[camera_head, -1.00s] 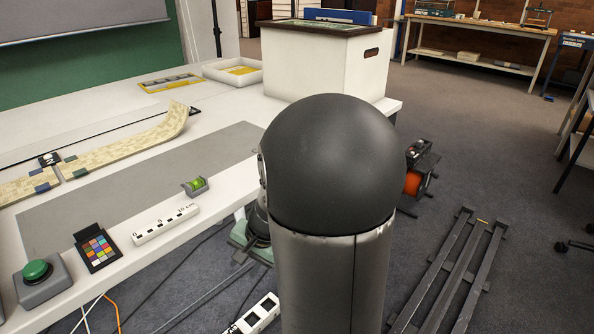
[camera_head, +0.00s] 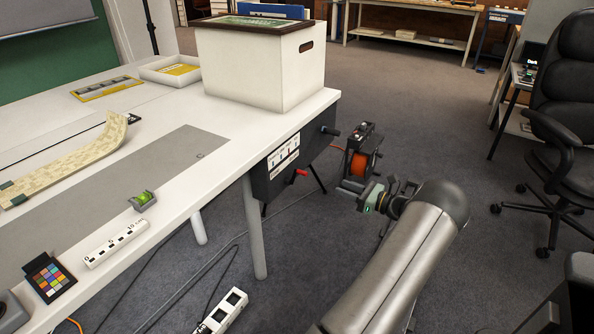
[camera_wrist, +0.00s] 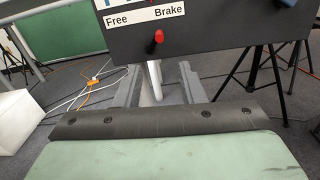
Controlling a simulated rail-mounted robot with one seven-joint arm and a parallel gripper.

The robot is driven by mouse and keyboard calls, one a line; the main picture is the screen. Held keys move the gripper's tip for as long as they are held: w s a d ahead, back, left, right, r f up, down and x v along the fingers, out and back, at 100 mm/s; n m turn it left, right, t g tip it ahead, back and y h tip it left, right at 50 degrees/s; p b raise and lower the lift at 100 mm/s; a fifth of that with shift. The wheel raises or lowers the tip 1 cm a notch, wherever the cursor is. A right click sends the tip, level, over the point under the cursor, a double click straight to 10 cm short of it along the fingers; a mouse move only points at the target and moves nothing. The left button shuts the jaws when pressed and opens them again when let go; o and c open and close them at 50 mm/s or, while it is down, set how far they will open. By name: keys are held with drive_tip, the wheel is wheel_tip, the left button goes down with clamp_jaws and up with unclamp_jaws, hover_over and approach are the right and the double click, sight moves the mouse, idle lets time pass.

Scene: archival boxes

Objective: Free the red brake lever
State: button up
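The red brake lever (camera_head: 301,172) sticks out low on a dark control box (camera_head: 262,186) at the table's end. In the wrist view the red lever (camera_wrist: 159,36) stands just below a white label (camera_wrist: 144,15) reading "Free" on the left and "Brake" on the right. Its red end is nearer the "Brake" side. My gripper (camera_head: 352,187) is right of the box in the head view, apart from the lever. In the wrist view its two grey fingers (camera_wrist: 158,88) are spread with nothing held between them. The lever is ahead of them, near the picture's top.
A black knob (camera_head: 330,131) juts from the box's right side. An orange reel (camera_head: 360,165) stands behind my gripper. A white carton (camera_head: 262,65) sits on the table (camera_head: 225,110). Cables lie on the floor below.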

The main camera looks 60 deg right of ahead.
sight(301, 173)
drive_tip(key=w+b, duration=0.1)
drive_tip(key=w, duration=0.4)
drive_tip(key=w+b, duration=0.1)
drive_tip(key=w, duration=0.5)
drive_tip(key=w+b, duration=0.2)
drive_tip(key=w, duration=0.3)
drive_tip(key=shift+w+a, duration=0.25)
drive_tip(key=shift+w, duration=0.15)
clamp_jaws()
